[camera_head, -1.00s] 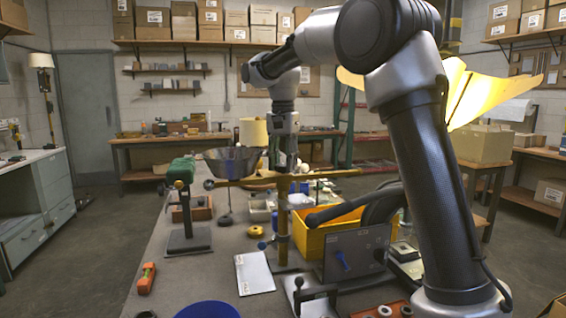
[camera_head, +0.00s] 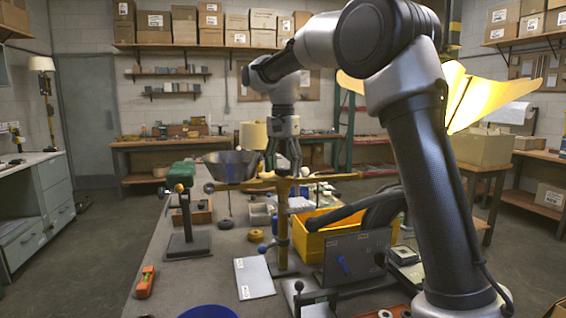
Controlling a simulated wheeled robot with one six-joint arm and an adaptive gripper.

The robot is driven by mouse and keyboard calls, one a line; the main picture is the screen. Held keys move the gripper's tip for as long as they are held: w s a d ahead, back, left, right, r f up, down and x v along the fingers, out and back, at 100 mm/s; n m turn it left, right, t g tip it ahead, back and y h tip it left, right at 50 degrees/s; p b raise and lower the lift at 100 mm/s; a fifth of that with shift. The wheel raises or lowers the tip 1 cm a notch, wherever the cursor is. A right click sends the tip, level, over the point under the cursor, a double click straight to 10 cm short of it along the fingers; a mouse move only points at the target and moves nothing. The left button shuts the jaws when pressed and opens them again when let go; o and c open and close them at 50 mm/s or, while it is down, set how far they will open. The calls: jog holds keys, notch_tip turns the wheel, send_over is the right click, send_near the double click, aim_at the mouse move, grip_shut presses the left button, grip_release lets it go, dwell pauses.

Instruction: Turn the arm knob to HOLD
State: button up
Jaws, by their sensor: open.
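A brass stand has an upright post (camera_head: 283,228) and a long horizontal arm (camera_head: 235,186) across its top, with a dark ball at the left end. My gripper (camera_head: 283,170) points down with its fingers spread, at the place where arm and post meet. Its fingers overlap the arm in the picture, and I cannot tell whether they touch it. I cannot make out the arm knob or a HOLD mark; the joint is small and partly hidden by the fingers.
A white sheet (camera_head: 254,278) lies in front. A green-headed stand (camera_head: 187,240) and a metal bowl (camera_head: 230,167) are to the left.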

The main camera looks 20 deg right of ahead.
aim_at(283, 168)
notch_tip(283, 168, up, 12)
dwell(0.4)
